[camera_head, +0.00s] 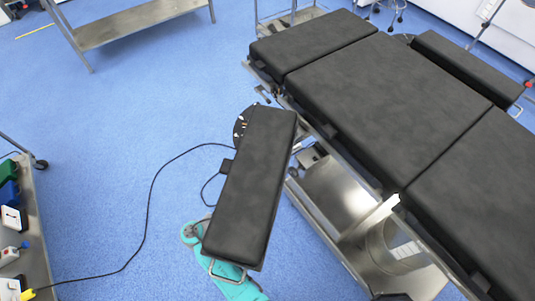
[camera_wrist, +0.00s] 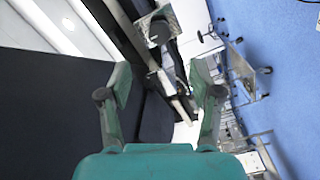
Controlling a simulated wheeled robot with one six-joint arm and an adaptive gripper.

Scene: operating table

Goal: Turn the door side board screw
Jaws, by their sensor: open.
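A black padded side board (camera_head: 252,185) stands out from the near side of the operating table (camera_head: 390,95) in the head view. Beyond the fingertips is a metal block with a dark round knob (camera_wrist: 159,32), which may be the screw. It is apart from the fingers. I cannot pick out the screw in the head view, and I cannot make out my gripper there for certain.
A metal side rail and steel base (camera_head: 345,190) run under the table. A second padded board (camera_head: 465,70) lies on its far side. A steel trolley (camera_head: 135,22) stands at top left, and a cart (camera_head: 35,230) at left. Blue floor (camera_head: 110,120) between is open, crossed by a black cable.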

